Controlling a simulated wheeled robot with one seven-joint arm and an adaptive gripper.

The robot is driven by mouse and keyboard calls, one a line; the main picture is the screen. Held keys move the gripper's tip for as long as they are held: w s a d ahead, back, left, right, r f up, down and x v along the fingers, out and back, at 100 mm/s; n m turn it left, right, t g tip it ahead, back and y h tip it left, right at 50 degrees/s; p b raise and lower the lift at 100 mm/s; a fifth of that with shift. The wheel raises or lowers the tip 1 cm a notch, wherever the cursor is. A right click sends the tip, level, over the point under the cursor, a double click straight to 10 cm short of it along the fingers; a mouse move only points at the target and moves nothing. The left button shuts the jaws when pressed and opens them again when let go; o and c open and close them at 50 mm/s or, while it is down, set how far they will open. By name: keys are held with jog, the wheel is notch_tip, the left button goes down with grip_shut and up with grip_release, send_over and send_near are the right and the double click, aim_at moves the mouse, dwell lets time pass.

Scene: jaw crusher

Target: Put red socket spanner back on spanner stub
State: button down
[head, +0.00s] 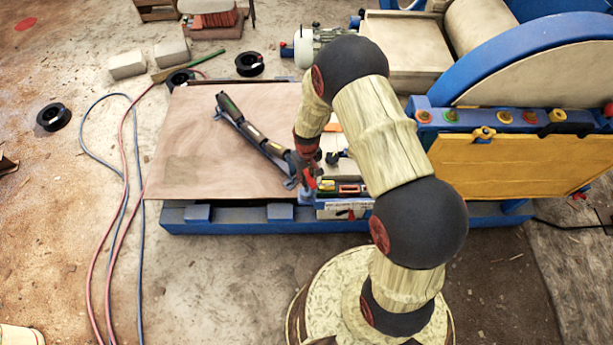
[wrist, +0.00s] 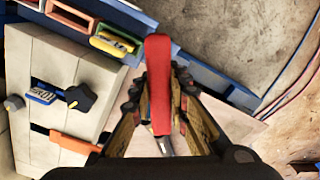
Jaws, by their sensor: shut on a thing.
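The red socket spanner (wrist: 159,85) is between the fingers of my gripper (wrist: 160,100) in the wrist view. Its red handle points up the picture and a metal shaft shows at its lower end. My gripper is shut on it. In the head view, my gripper (head: 304,168) is low at the right end of the brown board, beside the light panel, and a bit of red shows at it. I cannot make out the spanner stub for certain in either view.
The light panel (wrist: 50,75) carries a black knob (wrist: 80,97), a blue tag (wrist: 41,93) and an orange piece (wrist: 73,142). Coloured holders (wrist: 115,41) line its edge. A dark bar with coloured segments (head: 250,130) lies on the brown board (head: 190,150). The board's left part is clear.

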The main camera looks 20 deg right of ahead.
jog(key=shift+f, duration=0.4)
jog(key=c, duration=1.7)
grip_release()
jog(key=shift+o, duration=0.3)
notch_tip(320, 180, up, 12)
